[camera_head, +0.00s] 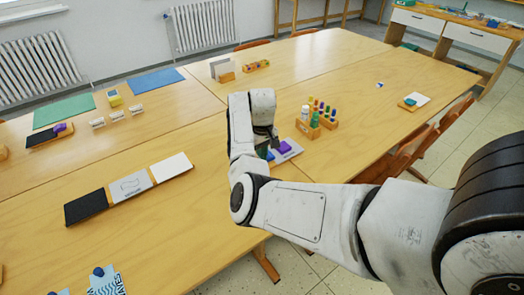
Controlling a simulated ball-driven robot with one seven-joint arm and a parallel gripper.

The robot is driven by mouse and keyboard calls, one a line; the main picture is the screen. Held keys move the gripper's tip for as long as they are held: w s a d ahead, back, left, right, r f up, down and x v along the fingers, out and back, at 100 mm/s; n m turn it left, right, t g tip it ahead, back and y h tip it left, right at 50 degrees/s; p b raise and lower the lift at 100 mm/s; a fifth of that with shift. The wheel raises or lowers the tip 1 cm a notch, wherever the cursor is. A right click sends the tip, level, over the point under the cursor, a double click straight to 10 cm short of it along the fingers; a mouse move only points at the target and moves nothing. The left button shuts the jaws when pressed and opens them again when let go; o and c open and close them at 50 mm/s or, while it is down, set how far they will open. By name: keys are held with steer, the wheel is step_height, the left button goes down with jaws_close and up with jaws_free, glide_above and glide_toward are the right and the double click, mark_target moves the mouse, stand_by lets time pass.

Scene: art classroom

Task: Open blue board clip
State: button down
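A small blue piece (270,155), which may be the blue board clip, shows at the left end of a light grey board (292,152) on the table. A purple piece (284,147) is beside it on the same board. My gripper (271,147) is low over that board, close to the blue piece. I cannot tell whether it touches it. The arm and gripper body hide part of the board, and the fingers are too small and dark to tell if they are open or shut.
A wooden rack of coloured bottles (320,117) stands close to the right of my gripper. A row of black, grey and white panels (130,187) lies to the left. Chairs (400,160) line the table's right edge.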

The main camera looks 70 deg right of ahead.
steer(key=shift+f, duration=0.1)
steer(key=shift+a+f+g+h, duration=0.1)
steer(key=shift+f+g+h, duration=0.2)
steer(key=shift+h, duration=0.1)
steer(key=shift+r+p, duration=0.85)
steer(key=shift+p, duration=0.2)
